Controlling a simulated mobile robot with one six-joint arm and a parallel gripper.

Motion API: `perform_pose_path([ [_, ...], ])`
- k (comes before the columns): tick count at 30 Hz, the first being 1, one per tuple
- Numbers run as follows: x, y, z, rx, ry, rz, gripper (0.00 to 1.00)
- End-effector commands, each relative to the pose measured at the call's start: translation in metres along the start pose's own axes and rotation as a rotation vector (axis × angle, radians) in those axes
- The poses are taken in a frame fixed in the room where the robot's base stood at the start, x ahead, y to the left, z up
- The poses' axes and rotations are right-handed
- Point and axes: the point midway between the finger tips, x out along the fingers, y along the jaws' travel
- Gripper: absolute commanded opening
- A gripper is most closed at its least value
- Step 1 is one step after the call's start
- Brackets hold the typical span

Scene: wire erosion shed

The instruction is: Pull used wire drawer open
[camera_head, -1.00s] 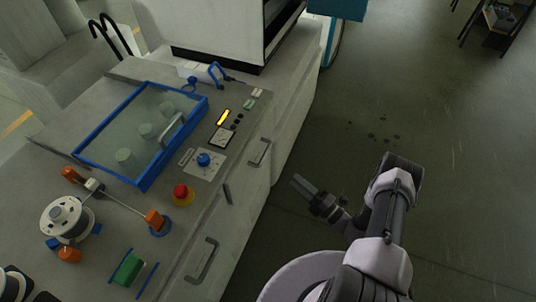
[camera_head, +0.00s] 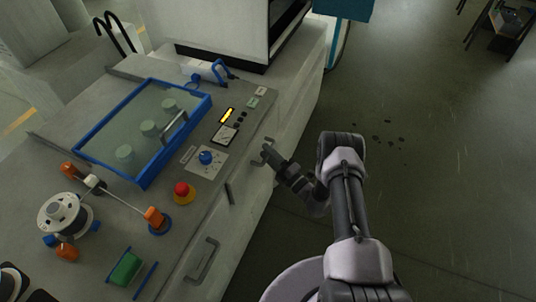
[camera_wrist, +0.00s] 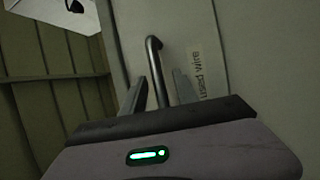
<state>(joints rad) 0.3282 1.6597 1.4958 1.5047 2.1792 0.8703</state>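The used wire drawer front (camera_wrist: 225,50) is a pale panel with a printed "Used wire" label (camera_wrist: 196,72) in the wrist view. Its bar handle (camera_wrist: 156,70) runs between the two fingers of my gripper (camera_wrist: 158,92), with gaps seen on both sides. My gripper is open around the handle. In the head view my gripper (camera_head: 267,153) reaches the far drawer on the machine's side and partly hides the handle. The drawer looks shut.
Another drawer handle (camera_head: 203,262) sits nearer on the same side. Above are a control panel with a red stop button (camera_head: 181,189), a blue knob (camera_head: 206,157) and a blue-framed tank cover (camera_head: 145,185).

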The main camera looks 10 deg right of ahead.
Motion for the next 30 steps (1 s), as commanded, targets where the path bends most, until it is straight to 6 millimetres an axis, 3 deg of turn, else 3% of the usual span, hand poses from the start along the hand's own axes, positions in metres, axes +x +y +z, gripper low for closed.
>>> perform_pose_path([
  [5,0.0,0.0003,0.0001,0.0,0.0,0.0,0.36],
  [11,-0.0002,0.0002,0.0001,0.0,0.0,0.0,0.0],
  [30,-0.0004,0.0002,0.0001,-0.001,0.001,0.0,0.0],
])
